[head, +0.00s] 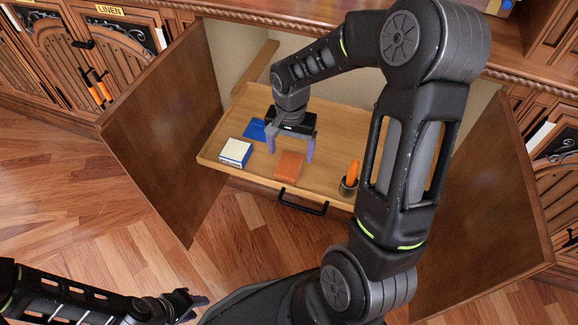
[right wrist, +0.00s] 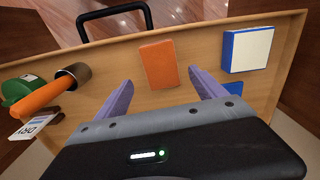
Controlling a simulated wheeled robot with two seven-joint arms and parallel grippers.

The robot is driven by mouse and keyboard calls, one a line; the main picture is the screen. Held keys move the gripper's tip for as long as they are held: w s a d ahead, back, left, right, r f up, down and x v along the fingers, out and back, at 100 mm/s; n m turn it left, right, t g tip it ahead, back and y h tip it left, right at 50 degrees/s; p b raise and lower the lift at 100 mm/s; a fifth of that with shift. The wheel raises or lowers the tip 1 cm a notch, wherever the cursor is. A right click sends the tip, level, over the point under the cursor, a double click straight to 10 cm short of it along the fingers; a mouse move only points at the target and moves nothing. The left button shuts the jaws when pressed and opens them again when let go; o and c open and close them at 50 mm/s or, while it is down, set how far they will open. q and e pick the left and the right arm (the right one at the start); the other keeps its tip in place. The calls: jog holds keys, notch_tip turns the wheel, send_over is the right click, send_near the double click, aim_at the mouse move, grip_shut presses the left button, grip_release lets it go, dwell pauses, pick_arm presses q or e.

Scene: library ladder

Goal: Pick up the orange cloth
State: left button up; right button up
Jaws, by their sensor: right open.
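The orange cloth (head: 289,165) is a small folded rectangle lying flat in a pulled-out wooden drawer (head: 215,155), near its front edge. It also shows in the right wrist view (right wrist: 158,63), lying beyond the fingertips and roughly between their lines. My right gripper (head: 291,153) is open and empty over the drawer, its two purple fingers pointing down toward the cloth. In the right wrist view the open fingers (right wrist: 160,80) are apart from the cloth. My left gripper (head: 192,304) is low at the bottom left, away from the drawer; its jaw opening is unclear.
A white-and-blue box (head: 236,152) and a blue flat item (head: 255,130) lie left of the cloth. A dark cup with an orange handle (head: 351,175) stands right. A green item (right wrist: 20,88) is beside the cup. Open cabinet doors (head: 165,130) flank the drawer; its black handle (head: 303,206) projects forward.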

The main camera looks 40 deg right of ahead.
aim_at(289, 164)
jog(key=f, duration=0.1)
jog(key=f+b, duration=0.1)
jog(key=f, duration=0.2)
jog(key=shift+a+f+b, duration=0.2)
jog(key=shift+a+b, duration=0.05)
jog(key=shift+b, duration=0.05)
jog(key=shift+f, duration=0.4)
jog(key=shift+c, duration=0.2)
jog(key=c, duration=1.4)
